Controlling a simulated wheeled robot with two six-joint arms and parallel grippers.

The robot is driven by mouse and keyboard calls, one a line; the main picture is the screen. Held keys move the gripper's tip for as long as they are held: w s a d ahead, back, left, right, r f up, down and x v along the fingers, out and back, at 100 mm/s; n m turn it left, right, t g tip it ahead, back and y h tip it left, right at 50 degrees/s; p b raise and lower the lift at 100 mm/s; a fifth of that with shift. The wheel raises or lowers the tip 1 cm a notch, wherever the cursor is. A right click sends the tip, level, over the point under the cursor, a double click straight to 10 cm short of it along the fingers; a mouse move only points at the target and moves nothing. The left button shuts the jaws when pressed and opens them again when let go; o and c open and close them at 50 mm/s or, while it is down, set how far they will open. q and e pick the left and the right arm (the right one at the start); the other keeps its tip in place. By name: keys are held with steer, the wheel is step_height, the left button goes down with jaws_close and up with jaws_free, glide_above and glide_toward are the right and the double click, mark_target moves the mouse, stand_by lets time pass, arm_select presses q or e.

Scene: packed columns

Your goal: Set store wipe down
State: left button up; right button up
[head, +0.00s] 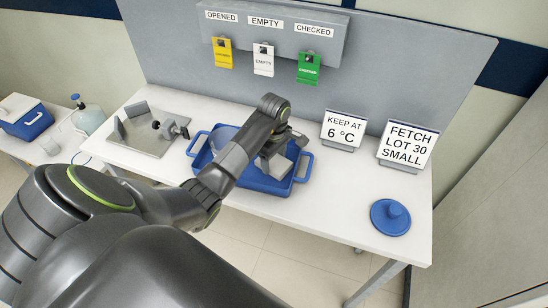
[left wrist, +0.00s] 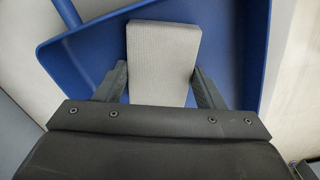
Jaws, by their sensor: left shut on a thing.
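A blue tray (head: 262,184) with two side handles stands on the white table; its inside also shows in the left wrist view (left wrist: 82,60). My left gripper (head: 277,152) reaches down over the tray's right part. In the left wrist view its two dark fingers (left wrist: 162,84) are shut on a pale grey, finely textured block or folded wipe (left wrist: 163,50). Whether this grey piece touches the tray floor I cannot tell. A translucent blue piece (head: 220,136) shows in the tray's left part, partly behind my arm. My right gripper is not in view.
A round blue lid (head: 390,217) lies at the table's right end. A grey metal fixture (head: 150,133) stands left. A bottle (head: 88,118) and blue cooler (head: 25,118) are farther left.

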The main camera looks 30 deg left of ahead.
mark_target(274, 161)
arm_select(q)
steer(key=shift+f, duration=0.1)
steer(key=o, duration=0.9)
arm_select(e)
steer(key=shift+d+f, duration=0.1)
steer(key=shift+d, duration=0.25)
arm_select(q)
steer(key=shift+o, duration=0.2)
steer(key=shift+r, duration=0.5)
step_height(274, 161, up, 3)
steer(key=shift+r+b, duration=0.2)
steer(key=shift+b, duration=0.2)
step_height(274, 161, up, 8)
steer(key=p, duration=0.7)
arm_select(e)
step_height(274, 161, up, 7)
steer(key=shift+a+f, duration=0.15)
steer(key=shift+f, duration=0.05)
arm_select(q)
steer(key=shift+d+f, duration=0.1)
